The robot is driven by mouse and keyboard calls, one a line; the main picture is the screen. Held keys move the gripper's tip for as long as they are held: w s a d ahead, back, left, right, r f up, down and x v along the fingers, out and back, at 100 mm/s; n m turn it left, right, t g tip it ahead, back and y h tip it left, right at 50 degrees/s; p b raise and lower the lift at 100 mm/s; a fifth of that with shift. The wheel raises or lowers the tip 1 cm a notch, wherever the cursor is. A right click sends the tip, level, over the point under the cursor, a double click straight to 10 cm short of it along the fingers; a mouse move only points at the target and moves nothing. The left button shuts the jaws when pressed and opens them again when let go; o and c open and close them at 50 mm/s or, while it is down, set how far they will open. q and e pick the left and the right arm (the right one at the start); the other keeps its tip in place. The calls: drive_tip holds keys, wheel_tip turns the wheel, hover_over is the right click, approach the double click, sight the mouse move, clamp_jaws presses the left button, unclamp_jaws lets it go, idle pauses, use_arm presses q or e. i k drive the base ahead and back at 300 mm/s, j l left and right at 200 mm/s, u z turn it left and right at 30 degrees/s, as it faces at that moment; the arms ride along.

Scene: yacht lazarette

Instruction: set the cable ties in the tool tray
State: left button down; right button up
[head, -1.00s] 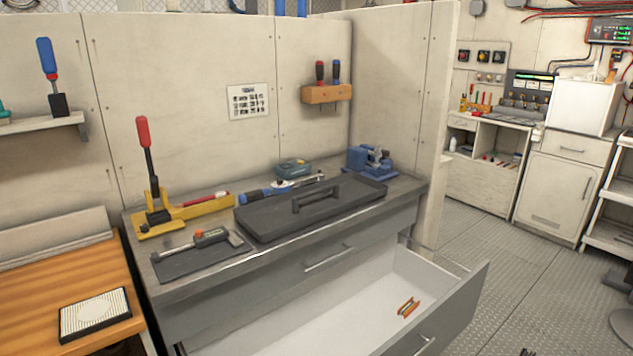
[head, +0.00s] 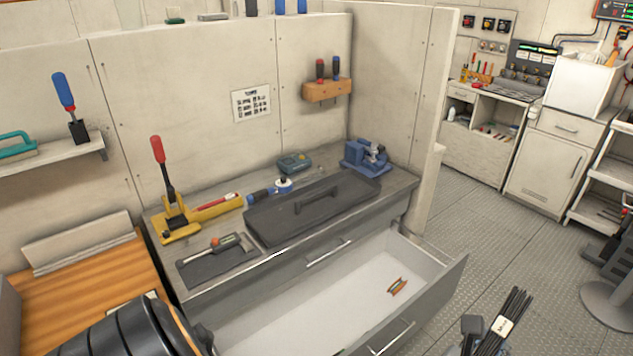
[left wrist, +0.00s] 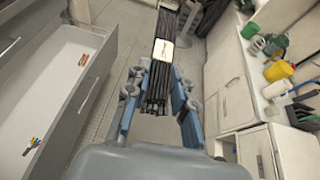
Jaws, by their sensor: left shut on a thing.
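The cable ties are a bundle of long black strips with a white label (head: 503,326), at the bottom right of the head view. My left gripper (head: 487,338) shows only in part there. In the left wrist view its blue fingers (left wrist: 158,98) are shut on the cable ties (left wrist: 166,72), which point away over the floor. My right gripper is not in view.
An open drawer (head: 300,312) juts out below the bench, with a small orange item (head: 397,286) in it. A yellow tool with a red-handled lever (head: 180,222), a hammer on a dark mat (head: 190,273) and a blue vise (head: 365,157) crowd the bench.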

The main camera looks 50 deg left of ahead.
sight(282, 211)
drive_tip(key=j+u, duration=0.25)
drive_tip(key=j, duration=0.55)
drive_tip(key=i+j+u, duration=0.1)
drive_tip(key=j+u, duration=0.15)
drive_tip(key=j, duration=0.55)
